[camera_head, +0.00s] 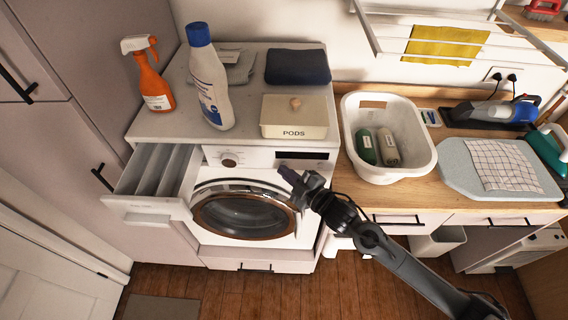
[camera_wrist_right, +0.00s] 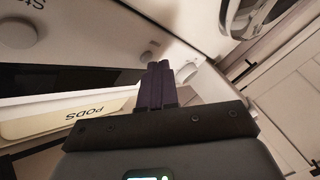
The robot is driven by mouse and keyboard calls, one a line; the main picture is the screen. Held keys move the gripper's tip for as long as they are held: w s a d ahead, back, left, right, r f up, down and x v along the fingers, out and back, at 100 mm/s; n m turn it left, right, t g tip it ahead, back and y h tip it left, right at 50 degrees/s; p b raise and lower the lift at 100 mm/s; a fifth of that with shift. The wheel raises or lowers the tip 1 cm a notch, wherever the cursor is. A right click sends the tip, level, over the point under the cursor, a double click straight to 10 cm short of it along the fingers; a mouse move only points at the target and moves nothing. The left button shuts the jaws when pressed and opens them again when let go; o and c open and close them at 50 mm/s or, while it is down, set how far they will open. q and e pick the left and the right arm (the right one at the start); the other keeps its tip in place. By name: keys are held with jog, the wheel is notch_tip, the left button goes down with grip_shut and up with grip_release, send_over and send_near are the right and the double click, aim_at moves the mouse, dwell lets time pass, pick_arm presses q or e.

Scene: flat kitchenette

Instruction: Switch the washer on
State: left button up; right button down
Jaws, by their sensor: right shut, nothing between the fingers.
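The dial (camera_head: 230,160) and dark display (camera_head: 302,155) are on the front panel. My right gripper (camera_head: 285,172) is in front of the panel, just below the display, shut and empty. In the right wrist view its dark fingers (camera_wrist_right: 165,85) are together, with the display (camera_wrist_right: 60,80) to their left and the dial (camera_wrist_right: 188,73) beyond. A round white button (camera_wrist_right: 18,28) with partly cut-off lettering is at upper left. My left gripper is not seen.
On the washer stand an orange spray bottle (camera_head: 150,85), a white bottle with a blue cap (camera_head: 210,85), a pods box (camera_head: 294,118) and folded cloths (camera_head: 298,67). A white basket (camera_head: 418,160) is on the wooden counter at the right.

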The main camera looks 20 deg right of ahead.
jog(key=shift+w+d, duration=0.1)
jog(key=shift+w, duration=0.05)
dwell(0.6)
jog(key=shift+s+a+p, duration=0.25)
jog(key=shift+s+p, duration=0.15)
jog(key=shift+s, duration=0.2)
jog(key=s+a+p, duration=0.2)
jog(key=s, duration=0.3)
jog(key=shift+s+a+p, duration=0.25)
jog(key=shift+p, duration=0.15)
dwell(0.4)
